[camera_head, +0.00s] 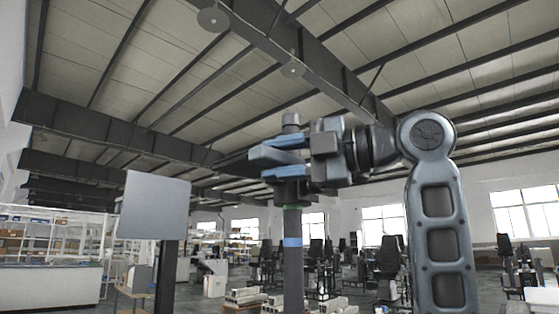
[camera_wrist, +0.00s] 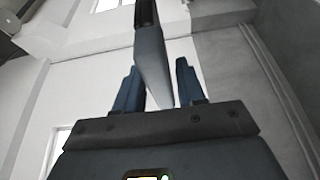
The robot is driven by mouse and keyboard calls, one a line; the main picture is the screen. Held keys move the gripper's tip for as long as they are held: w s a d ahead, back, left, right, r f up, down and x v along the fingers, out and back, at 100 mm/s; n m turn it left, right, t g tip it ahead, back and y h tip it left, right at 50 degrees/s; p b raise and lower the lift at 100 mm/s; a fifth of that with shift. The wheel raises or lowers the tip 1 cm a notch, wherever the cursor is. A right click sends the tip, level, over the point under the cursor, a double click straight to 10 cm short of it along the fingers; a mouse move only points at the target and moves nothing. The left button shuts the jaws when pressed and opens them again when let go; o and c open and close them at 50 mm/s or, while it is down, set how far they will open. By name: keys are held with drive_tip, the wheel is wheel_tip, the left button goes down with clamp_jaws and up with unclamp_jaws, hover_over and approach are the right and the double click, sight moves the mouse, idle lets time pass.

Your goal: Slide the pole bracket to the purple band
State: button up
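In the head view a slim dark pole (camera_head: 293,272) stands right of centre. My gripper (camera_head: 284,158) points left in front of the pole's upper part. In the wrist view its blue fingers (camera_wrist: 158,88) are apart, with a grey plate showing between them and a gap at each side. I cannot tell whether anything touches them.
A grey square panel (camera_head: 154,206) on a dark post stands to the left of the pole. Shelves (camera_head: 50,232), a counter (camera_head: 48,285), chairs and boxes (camera_head: 245,298) lie behind on the floor. The air between panel and pole looks clear.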

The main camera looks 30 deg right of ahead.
drive_tip(key=shift+o, duration=0.7)
drive_tip(key=shift+s+d+f, duration=0.1)
drive_tip(key=shift+s+d, duration=0.1)
drive_tip(key=shift+s, duration=0.05)
drive_tip(key=b+v, duration=0.2)
drive_tip(key=v, duration=0.5)
drive_tip(key=shift+s+d, duration=0.1)
drive_tip(key=shift+d, duration=0.05)
